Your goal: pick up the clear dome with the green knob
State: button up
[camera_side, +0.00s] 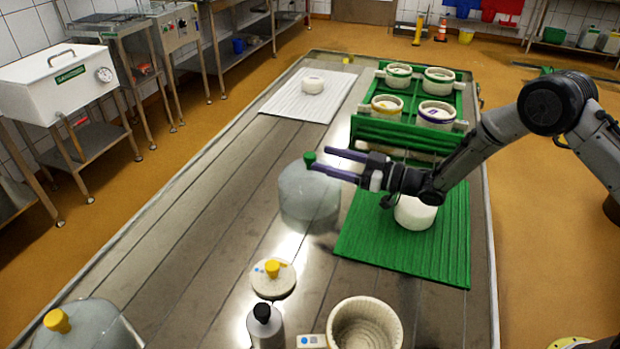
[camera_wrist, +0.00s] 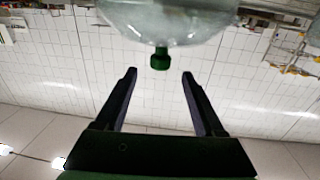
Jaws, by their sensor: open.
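The clear dome (camera_side: 305,198) with the green knob (camera_side: 310,157) stands on the metal table, left of the green mat. My gripper (camera_side: 319,160) reaches in from the right at knob height, its two purple fingers open and empty. In the side view the fingertips lie close to the knob, and one overlaps it in the picture. In the wrist view the dome (camera_wrist: 168,20) is at the top with its green knob (camera_wrist: 160,60) pointing down. There the knob lines up with the gap of my gripper (camera_wrist: 159,75), just beyond the fingertips. I see no contact for sure.
A white cheese (camera_side: 414,213) sits on the green mat (camera_side: 400,255) under my arm. A green rack (camera_side: 450,146) of moulds stands behind. A second dome with a yellow knob (camera_side: 57,321), a bottle (camera_side: 265,330), a lid (camera_side: 272,284) and a mould (camera_side: 365,325) are in front.

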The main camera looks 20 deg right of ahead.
aim_at(310, 160)
jog(key=shift+f, duration=0.6)
jog(key=x, duration=0.5)
jog(key=shift+f, duration=0.2)
grip_shut()
jog(key=shift+r, duration=0.1)
